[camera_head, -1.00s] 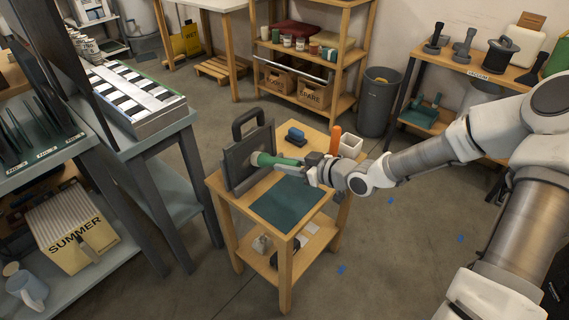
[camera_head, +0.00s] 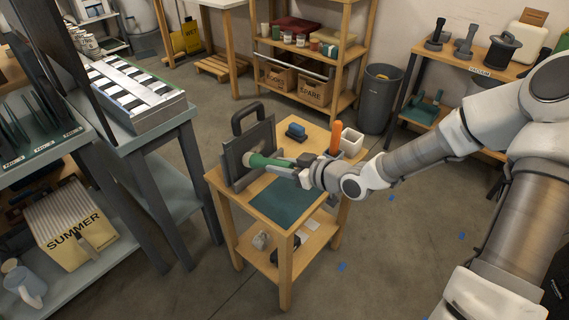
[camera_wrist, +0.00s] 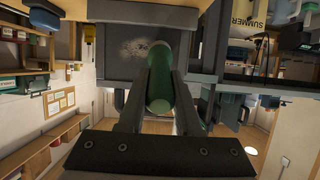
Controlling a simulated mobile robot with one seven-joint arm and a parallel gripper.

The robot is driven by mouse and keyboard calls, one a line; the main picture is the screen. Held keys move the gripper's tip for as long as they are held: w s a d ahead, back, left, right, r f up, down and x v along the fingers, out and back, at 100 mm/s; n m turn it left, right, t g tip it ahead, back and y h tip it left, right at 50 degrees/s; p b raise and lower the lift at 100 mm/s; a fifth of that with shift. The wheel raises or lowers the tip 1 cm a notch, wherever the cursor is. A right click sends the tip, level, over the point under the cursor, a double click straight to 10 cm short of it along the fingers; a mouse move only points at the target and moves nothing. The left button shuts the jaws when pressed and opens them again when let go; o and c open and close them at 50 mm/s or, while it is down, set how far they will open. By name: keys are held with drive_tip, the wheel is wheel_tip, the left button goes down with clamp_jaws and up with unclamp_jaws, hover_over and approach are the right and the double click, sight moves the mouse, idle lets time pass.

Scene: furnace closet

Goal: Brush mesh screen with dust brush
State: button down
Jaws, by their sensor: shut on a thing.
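The mesh screen (camera_head: 249,150) is a dark framed panel with a handle on top, standing upright on a small wooden cart (camera_head: 240,203). In the wrist view the screen (camera_wrist: 110,58) shows a pale speckled dust patch on its face. My gripper (camera_head: 299,172) is shut on the green handle of the dust brush (camera_head: 268,162). The brush's pale head points at the screen and appears to be at its face; exact contact is hard to tell. In the wrist view the green brush handle (camera_wrist: 158,90) lies between my two fingers and hides its bristles.
On the cart lie a green mat (camera_head: 283,201), a blue-topped block (camera_head: 296,132), an orange-handled tool (camera_head: 336,138) and a white cup (camera_head: 351,143). A grey workbench (camera_head: 160,136) stands close on the left. A grey bin (camera_head: 379,98) stands behind. Floor is free in front.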

drive_tip(key=shift+s+a, duration=0.35)
drive_tip(key=shift+s, duration=0.05)
drive_tip(key=shift+w+d+r, duration=0.1)
drive_tip(key=w+d+p, duration=0.2)
drive_tip(key=w+p, duration=0.1)
drive_tip(key=shift+w+d, duration=0.2)
drive_tip(key=shift+d, duration=0.15)
idle(0.4)
